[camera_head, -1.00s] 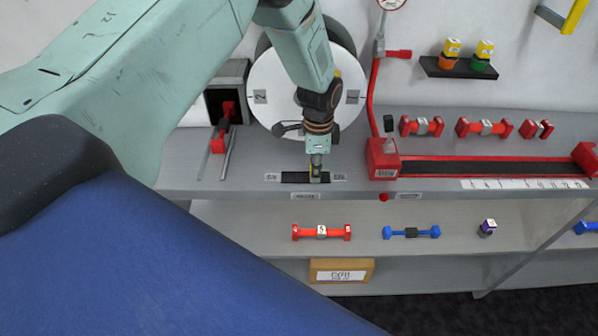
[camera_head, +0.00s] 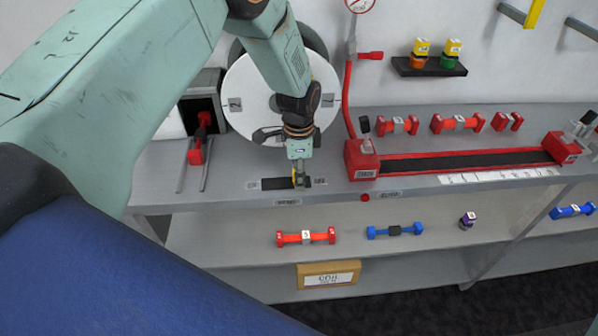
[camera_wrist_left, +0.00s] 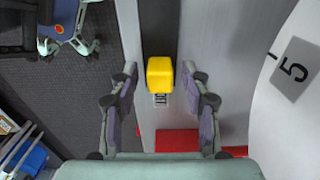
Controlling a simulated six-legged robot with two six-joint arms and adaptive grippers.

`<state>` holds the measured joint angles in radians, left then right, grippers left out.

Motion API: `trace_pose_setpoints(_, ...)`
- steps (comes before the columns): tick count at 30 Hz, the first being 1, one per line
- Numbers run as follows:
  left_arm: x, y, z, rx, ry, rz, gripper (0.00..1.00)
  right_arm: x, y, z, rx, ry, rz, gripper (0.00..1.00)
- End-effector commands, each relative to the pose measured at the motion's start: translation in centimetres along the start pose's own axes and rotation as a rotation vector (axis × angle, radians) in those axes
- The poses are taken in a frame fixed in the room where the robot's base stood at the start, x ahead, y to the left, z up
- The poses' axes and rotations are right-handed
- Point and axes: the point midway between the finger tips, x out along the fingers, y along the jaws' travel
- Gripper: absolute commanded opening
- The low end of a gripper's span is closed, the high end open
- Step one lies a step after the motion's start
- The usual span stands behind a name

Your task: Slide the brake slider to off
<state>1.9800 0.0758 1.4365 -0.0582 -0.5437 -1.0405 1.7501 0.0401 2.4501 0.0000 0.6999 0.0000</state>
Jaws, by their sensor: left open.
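The brake slider is a yellow knob (camera_wrist_left: 160,74) in a black slot (camera_head: 275,184) along the front of the grey worktop. In the head view, the knob is partly hidden by my left gripper (camera_head: 299,178), in the slot's right half. Small labels lie at the slot's left end (camera_head: 252,185) and right end (camera_head: 320,181); their words are too small to read. My left gripper is open, one finger on each side of the knob in the left wrist view (camera_wrist_left: 160,82). I cannot tell whether either finger touches it. My right gripper is out of view.
A white numbered disc (camera_head: 247,95) stands close behind my gripper. A red lever (camera_head: 196,152) is left of it, and a red-edged track (camera_head: 460,163) lies to the right. Red dumbbell-shaped parts (camera_head: 397,125) lie behind the track. A lower shelf (camera_head: 350,218) holds more parts.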

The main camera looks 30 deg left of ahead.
Motion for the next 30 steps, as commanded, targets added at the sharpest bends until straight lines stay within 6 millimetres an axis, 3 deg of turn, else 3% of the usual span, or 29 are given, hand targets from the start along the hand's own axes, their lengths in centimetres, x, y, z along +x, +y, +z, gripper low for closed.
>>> trace_pose_setpoints(5, -2.0, -0.1, -0.1, 0.0, 0.003, -0.004, 0.47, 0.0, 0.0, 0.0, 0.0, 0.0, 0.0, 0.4)
trace_pose_setpoints(18, -10.3, -0.1, 0.2, -0.001, 0.005, -0.003, 0.47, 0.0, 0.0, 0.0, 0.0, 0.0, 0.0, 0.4)
trace_pose_setpoints(24, -11.8, -0.1, 0.2, 0.0, 0.004, -0.002, 0.47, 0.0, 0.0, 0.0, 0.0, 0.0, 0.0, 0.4)
trace_pose_setpoints(30, -12.0, 0.0, 0.2, 0.0, 0.003, 0.0, 0.47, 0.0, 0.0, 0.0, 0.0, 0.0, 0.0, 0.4)
